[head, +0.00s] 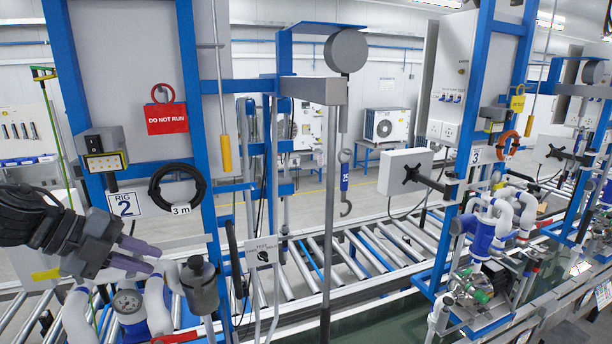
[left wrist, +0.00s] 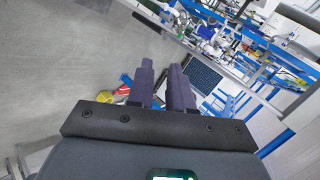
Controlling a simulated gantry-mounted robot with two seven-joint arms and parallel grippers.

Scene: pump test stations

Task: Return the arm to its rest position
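My left gripper (head: 156,260) is at the lower left of the head view, its arm coming in from the left edge. Its two purple fingers point right, with a gap between them and nothing held. It appears in front of the Rig 2 station, just above a pressure gauge (head: 127,301) and left of a grey cylinder (head: 199,288). In the left wrist view, the fingers (left wrist: 161,66) stand apart over grey floor. I see no right gripper in either view.
The Rig 2 frame (head: 194,100) carries a red "DO NOT RUN" tag (head: 166,118) and a coiled black hose (head: 154,188). A hanging hook (head: 346,208) and a roller conveyor (head: 375,250) are in the middle. Rig 3 pump piping (head: 486,235) stands at right.

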